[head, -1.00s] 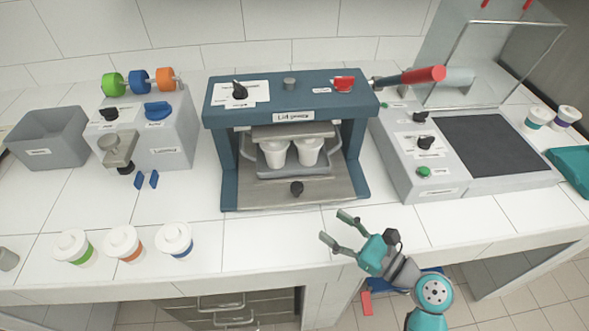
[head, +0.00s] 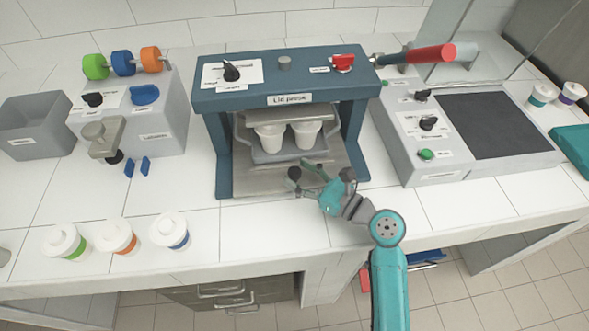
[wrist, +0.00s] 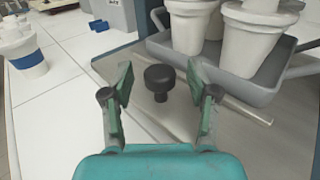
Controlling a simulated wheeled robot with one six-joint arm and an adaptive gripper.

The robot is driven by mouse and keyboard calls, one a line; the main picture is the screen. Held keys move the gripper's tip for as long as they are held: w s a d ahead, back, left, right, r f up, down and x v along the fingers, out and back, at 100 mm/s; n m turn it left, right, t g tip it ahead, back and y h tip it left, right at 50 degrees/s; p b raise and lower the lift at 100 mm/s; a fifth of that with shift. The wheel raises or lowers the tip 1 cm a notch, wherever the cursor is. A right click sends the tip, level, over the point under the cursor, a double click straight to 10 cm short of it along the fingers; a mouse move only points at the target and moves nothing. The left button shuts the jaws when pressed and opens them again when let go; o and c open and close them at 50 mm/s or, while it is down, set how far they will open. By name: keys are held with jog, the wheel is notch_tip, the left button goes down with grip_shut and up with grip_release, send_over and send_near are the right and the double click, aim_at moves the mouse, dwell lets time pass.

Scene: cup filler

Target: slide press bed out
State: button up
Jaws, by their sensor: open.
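The lid press (head: 288,88) is a dark blue frame on the counter. A black round knob (wrist: 160,78) stands at the bed's front in the wrist view. My gripper (head: 305,172) is open at the front of the bed. In the wrist view its teal fingers (wrist: 163,95) are on either side of the knob, which appears between and just beyond the tips; I see no grip on it.
Three lidded cups with green, orange and blue bands (head: 170,231) stand at the counter's front left. A grey machine with a dark plate (head: 490,125) stands to the right. The labelled grey box (head: 140,110) is to the left.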

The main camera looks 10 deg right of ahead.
jog(key=shift+x, duration=0.9)
grip_shut()
